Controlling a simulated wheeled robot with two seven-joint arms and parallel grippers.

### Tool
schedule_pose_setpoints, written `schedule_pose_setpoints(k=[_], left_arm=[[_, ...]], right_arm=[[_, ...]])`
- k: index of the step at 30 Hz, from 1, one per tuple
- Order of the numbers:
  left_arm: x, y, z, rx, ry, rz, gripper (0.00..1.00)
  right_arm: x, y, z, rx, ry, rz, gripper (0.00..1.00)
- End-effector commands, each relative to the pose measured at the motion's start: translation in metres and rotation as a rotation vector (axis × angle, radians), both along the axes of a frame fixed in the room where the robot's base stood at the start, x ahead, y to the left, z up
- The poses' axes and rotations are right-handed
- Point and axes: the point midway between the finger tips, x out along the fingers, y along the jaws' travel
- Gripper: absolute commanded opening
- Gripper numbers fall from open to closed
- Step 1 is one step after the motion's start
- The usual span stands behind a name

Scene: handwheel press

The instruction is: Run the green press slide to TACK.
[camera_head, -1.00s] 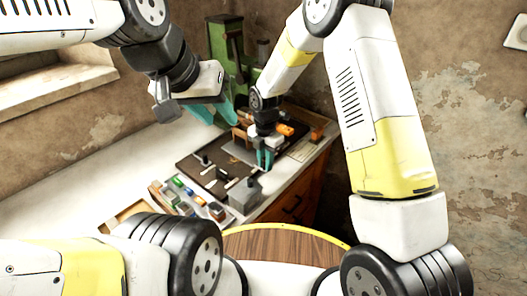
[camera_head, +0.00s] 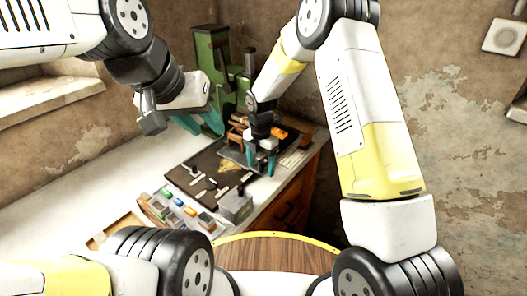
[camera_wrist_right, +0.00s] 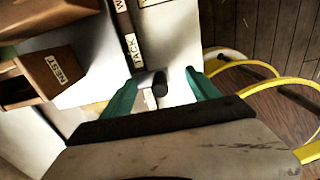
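The green press (camera_head: 210,60) stands at the back of the bench in the head view, partly hidden by my left gripper. My left gripper (camera_head: 208,122) hangs in front of it with teal fingers spread and nothing seen between them. My right gripper (camera_head: 262,163) points down at the bench's right side. In the right wrist view its teal fingers (camera_wrist_right: 161,76) are apart, with a black knob (camera_wrist_right: 160,86) on a grey metal piece between them. Contact with the knob cannot be told. A dark strip labelled TACK (camera_wrist_right: 130,42) lies just beyond the fingertips. The slide's position cannot be read.
A brown block labelled NEST (camera_wrist_right: 58,74) is left of the right gripper. A dark tray (camera_head: 180,176) with small tools lies on the bench, with coloured pieces (camera_head: 178,203) and a grey block (camera_head: 235,205) in front.

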Motion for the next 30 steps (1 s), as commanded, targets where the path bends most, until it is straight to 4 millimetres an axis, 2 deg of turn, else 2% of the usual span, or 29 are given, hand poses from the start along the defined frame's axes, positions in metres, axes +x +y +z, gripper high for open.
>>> schedule_pose_setpoints(k=[8,24,30], left_arm=[[0.0,0.0,0.0,0.0,0.0,0.0,0.36],[0.0,0.0,0.0,0.0,0.0,0.0,0.36],[0.0,0.0,0.0,0.0,0.0,0.0,0.36]], right_arm=[[0.0,0.0,0.002,0.0,0.0,0.0,0.69],[0.0,0.0,0.071,0.002,-0.001,-0.001,0.69],[0.0,0.0,0.081,0.0,0.0,0.0,0.69]])
